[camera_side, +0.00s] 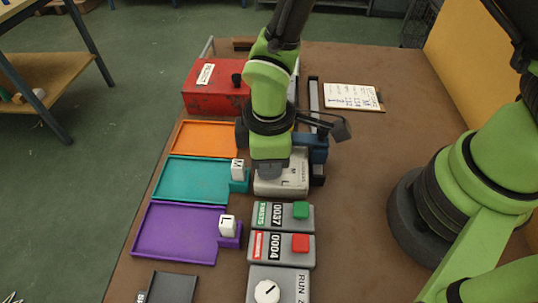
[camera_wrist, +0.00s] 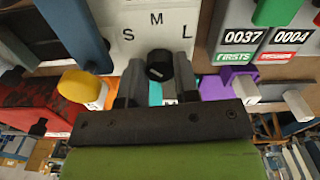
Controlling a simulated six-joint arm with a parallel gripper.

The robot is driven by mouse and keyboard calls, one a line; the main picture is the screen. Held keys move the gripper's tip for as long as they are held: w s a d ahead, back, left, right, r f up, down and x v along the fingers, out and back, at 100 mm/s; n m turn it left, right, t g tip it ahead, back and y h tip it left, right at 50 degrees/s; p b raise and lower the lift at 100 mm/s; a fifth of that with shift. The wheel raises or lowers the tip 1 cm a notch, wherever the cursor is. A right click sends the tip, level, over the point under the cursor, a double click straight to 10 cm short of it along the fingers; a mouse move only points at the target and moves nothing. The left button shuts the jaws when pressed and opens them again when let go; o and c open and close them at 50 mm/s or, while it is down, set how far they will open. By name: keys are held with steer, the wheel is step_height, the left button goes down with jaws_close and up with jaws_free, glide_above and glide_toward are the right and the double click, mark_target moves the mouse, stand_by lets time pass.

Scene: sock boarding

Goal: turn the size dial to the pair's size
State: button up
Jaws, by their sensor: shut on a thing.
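The size dial box (camera_side: 292,184) is a light grey box on the brown table, partly hidden under my gripper in the side view. In the wrist view its face (camera_wrist: 130,15) carries the letters S, M and L in an arc. The black dial knob (camera_wrist: 160,66) stands below the letters, between my two fingers. My gripper (camera_wrist: 158,80) is shut on the knob from above; in the side view its fingers (camera_side: 270,168) are mostly hidden. I cannot tell which letter the knob points to. No socks can be made out.
Teal tray (camera_side: 190,180) with an M block (camera_side: 237,169) and purple tray (camera_side: 178,234) with an L block (camera_side: 227,225) lie left; orange tray (camera_side: 205,138) and red box (camera_side: 212,98) lie behind. Counter boxes with green (camera_side: 300,210) and red (camera_side: 300,243) buttons sit in front. A card (camera_side: 352,97) lies behind right.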

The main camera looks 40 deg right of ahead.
steer(key=o, duration=0.7)
steer(key=shift+c, duration=0.2)
step_height(320, 180, up, 10)
stand_by(0.3)
steer(key=s+d+r+m+t+y, duration=0.25)
steer(key=d+r+m, duration=0.5)
steer(key=r, duration=0.45)
steer(key=s+d+r+m+t, duration=0.4)
steer(key=s+d+m, duration=0.2)
steer(key=s+m, duration=0.1)
steer(key=shift+s+d+r+t, duration=0.25)
steer(key=shift+s+r+t, duration=0.15)
steer(key=shift+s, duration=0.3)
